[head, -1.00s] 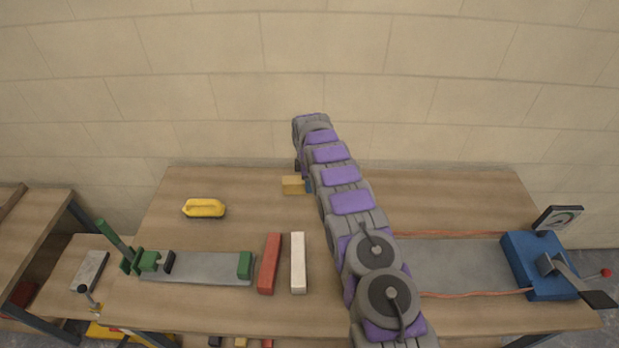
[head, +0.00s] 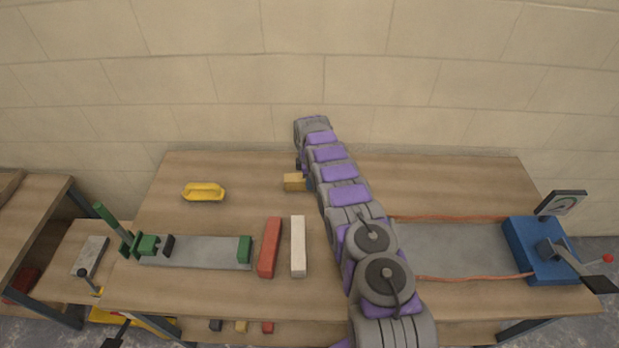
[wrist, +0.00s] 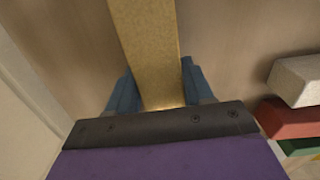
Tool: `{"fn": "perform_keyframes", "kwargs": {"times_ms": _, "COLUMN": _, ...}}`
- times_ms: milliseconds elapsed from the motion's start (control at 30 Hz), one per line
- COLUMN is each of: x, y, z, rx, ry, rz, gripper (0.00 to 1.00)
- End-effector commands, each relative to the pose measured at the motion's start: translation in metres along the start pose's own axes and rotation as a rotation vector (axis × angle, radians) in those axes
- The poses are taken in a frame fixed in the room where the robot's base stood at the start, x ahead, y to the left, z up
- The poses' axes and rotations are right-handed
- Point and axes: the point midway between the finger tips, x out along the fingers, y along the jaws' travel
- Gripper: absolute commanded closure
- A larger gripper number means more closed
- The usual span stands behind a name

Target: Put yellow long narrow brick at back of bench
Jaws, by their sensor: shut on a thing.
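The yellow long narrow brick (wrist: 148,45) is between the blue fingers of my gripper (wrist: 158,92) in the wrist view, with a finger on each side. In the head view the brick's end (head: 294,182) shows left of my arm, near the back of the wooden bench (head: 450,180). The rest of the brick and most of my gripper are hidden behind the arm. My gripper is shut on the brick. I cannot tell whether the brick touches the bench top.
A red brick (head: 269,247) and a white brick (head: 298,246) lie nearer the front. A green clamp with a grey plate (head: 205,251) is at left, and a yellow float-like object (head: 203,191) behind it. A blue device (head: 540,250) stands at right. The wall (head: 420,80) is close behind.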

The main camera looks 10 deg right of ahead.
Motion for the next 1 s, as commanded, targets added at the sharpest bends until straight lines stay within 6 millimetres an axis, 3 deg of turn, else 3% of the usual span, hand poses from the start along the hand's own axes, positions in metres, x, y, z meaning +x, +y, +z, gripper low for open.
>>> {"fn": "perform_keyframes", "kwargs": {"times_ms": 700, "x": 0.0068, "y": 0.0009, "z": -0.0002, "rx": 0.000, "ry": 0.000, "rz": 0.002, "gripper": 1.00}}
{"fn": "perform_keyframes", "kwargs": {"times_ms": 733, "x": 0.0069, "y": 0.0008, "z": -0.0003, "rx": 0.000, "ry": 0.000, "rz": 0.002, "gripper": 0.48}}
{"fn": "perform_keyframes", "kwargs": {"times_ms": 1000, "x": 0.0077, "y": 0.0010, "z": -0.0004, "rx": 0.000, "ry": 0.000, "rz": 0.000, "gripper": 0.22}}
